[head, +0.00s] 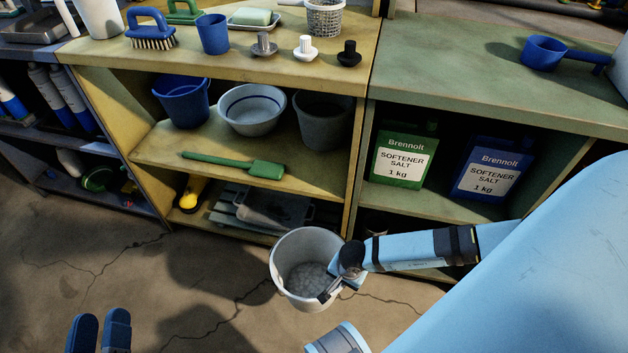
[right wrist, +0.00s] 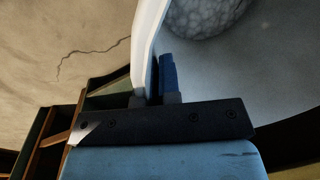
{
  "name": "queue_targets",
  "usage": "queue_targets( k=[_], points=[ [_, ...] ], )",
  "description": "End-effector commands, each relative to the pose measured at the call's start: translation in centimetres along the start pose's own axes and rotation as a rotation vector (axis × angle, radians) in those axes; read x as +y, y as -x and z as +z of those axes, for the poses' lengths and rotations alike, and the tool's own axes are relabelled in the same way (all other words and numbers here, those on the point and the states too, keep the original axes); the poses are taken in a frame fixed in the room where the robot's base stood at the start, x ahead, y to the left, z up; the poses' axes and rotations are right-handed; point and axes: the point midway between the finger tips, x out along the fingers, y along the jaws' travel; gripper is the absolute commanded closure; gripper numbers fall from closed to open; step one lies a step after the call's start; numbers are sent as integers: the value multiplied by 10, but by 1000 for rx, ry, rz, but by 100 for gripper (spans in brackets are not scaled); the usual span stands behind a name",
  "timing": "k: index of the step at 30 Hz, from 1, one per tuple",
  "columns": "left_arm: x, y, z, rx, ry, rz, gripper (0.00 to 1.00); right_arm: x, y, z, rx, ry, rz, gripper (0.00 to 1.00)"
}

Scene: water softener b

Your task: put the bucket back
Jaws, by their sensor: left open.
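A white bucket (head: 284,254) is in front of the yellow shelf unit in the head view, mouth up towards me, with grey speckled material or a grey bottom inside. My right gripper (head: 341,282) is shut on the right side of its rim. In the right wrist view the bucket's white wall (right wrist: 150,35) runs down between the fingers, and one blue finger (right wrist: 168,78) shows inside the bucket; the other is hidden behind the wall. I cannot tell how far the bucket is above the floor. My left gripper (head: 100,335) is open and empty at the bottom left.
Green (head: 401,158) and blue (head: 487,172) salt packs stand under the green counter (head: 450,85). The cracked floor (head: 190,310) is clear.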

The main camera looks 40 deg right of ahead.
Motion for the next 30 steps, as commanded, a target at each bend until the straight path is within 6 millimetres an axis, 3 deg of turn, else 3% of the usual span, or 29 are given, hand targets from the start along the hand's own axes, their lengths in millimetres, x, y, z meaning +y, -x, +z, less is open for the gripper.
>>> queue_targets(
  k=[7,10,21,30],
  points=[
    [4,1,-3,52,10,23,57,14,-34,2,4,-28,-2,100],
    [8,0,-6,90,20,44,57,16,-58,2,3,-29,0,100],
    [-1,1,55,-113,25,56,57,27,-152,1,5,-28,-1,100],
    [-2,3,73,-188,26,65,57,30,-177,0,5,-26,-1,100]
  ],
)
